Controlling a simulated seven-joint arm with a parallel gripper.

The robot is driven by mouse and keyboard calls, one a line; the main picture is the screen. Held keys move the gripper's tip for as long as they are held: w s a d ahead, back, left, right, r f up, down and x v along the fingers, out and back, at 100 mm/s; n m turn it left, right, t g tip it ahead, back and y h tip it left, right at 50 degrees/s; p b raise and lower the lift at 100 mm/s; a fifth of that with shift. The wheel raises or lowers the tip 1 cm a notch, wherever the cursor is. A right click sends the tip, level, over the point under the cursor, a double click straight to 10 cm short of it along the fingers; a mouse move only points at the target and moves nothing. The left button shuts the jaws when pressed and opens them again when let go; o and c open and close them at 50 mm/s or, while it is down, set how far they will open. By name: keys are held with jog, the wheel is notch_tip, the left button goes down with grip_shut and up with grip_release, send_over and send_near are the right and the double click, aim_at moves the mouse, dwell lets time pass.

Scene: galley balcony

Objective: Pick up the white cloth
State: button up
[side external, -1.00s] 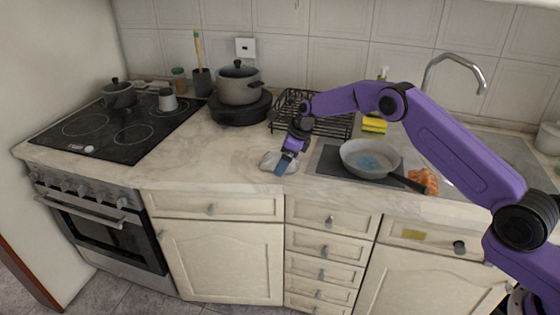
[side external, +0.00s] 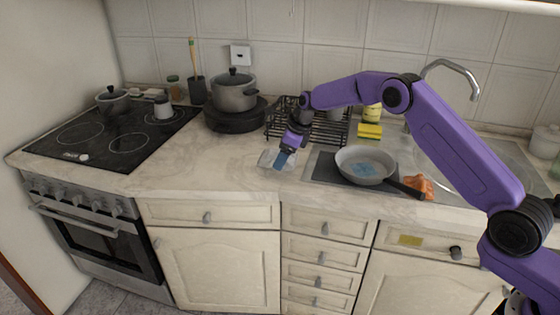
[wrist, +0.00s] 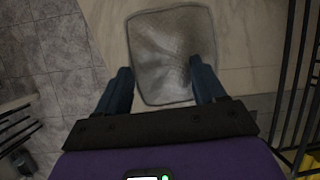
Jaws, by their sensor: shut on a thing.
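The white cloth (side external: 266,158) is at the front of the counter, left of the pan, and looks crumpled around my fingers. In the wrist view the cloth (wrist: 162,40) looks greyish, square and thick-edged, with folds gathering between the fingers. My gripper (side external: 281,162), with blue fingers, points down and is shut on the cloth. It also shows in the wrist view (wrist: 160,82), one finger on each side of the cloth's near part. The fingers hide part of the cloth in the side view. I cannot tell whether the cloth is clear of the counter.
A frying pan (side external: 366,164) stands on a dark mat (side external: 325,165) to the right, beside an orange crumpled thing (side external: 419,185). Behind are a black dish rack (side external: 322,132) and a yellow sponge (side external: 370,130). The counter (side external: 215,160) to the left is clear up to the hob (side external: 100,143).

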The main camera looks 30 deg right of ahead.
jog(key=s+r, duration=0.2)
jog(key=r, duration=0.1)
jog(key=s+r, duration=0.1)
jog(key=shift+s+d+r, duration=0.2)
jog(key=shift+d+r, duration=0.05)
jog(key=shift+d, duration=0.05)
jog(key=s+d+r, duration=0.1)
jog(key=s+r, duration=0.3)
jog(key=s, duration=0.5)
jog(key=shift+d, duration=0.35)
jog(key=shift+s, duration=0.1)
jog(key=shift+o, duration=1.2)
jog(key=shift+d, duration=0.1)
jog(key=shift+c, duration=0.8)
jog(key=d+f, duration=0.2)
jog(key=d, duration=0.8)
jog(key=s+d+f, duration=0.1)
jog(key=d+f, duration=0.1)
jog(key=d, duration=0.9)
jog(key=shift+f, duration=0.4)
jog(key=shift+f, duration=2.9)
